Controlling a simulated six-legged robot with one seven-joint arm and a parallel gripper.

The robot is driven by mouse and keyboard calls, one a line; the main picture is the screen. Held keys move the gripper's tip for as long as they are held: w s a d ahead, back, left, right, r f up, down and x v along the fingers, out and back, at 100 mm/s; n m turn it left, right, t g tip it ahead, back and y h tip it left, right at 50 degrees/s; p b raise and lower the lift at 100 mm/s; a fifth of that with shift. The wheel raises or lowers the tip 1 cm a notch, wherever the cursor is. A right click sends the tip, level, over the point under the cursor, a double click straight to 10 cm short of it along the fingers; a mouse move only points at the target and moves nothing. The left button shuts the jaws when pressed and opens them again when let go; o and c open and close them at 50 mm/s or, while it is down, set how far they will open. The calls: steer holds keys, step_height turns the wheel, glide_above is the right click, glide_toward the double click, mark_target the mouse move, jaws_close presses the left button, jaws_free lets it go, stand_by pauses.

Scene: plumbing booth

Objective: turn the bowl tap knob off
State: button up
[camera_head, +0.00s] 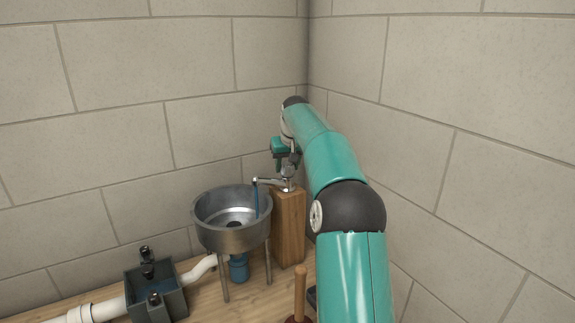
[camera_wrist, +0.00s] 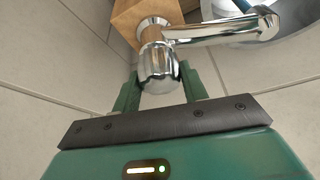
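The chrome bowl tap knob (camera_wrist: 159,69) is in the upper middle of the wrist view, at the near end of the tap body. A chrome spout (camera_wrist: 225,32) runs right from it over the metal bowl (camera_head: 228,240). A blue stream (camera_head: 257,199) hangs from the spout into the bowl. My gripper (camera_wrist: 159,78) has one green finger on each side of the knob. The fingertips look very close to the knob's sides; I cannot tell whether they touch it. In the head view my gripper (camera_head: 285,152) is just above the tap (camera_head: 287,185), partly hidden by my arm.
The tap stands on a wooden post (camera_head: 289,228) in the corner, close to the right wall. A dark box with black fittings (camera_head: 155,290) and white pipe (camera_head: 95,311) lie at the lower left. A wooden handle (camera_head: 300,290) stands upright in front of the post.

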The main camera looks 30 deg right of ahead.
steer(key=shift+m, duration=0.3)
steer(key=shift+r+m+h, duration=0.1)
steer(key=shift+m+h, duration=0.5)
steer(key=shift+m, duration=0.6)
steer(key=m+g+h, duration=0.1)
steer(key=m, duration=0.2)
steer(key=shift+w+a+m, duration=0.1)
steer(key=shift+m, duration=0.2)
steer(key=m+g, duration=0.1)
steer(key=m, duration=0.2)
steer(key=m+g+h, duration=0.1)
steer(key=m, duration=0.2)
steer(key=shift+g, duration=0.3)
steer(key=shift+m, duration=0.3)
steer(key=o, duration=1)
steer(key=shift+r, duration=0.1)
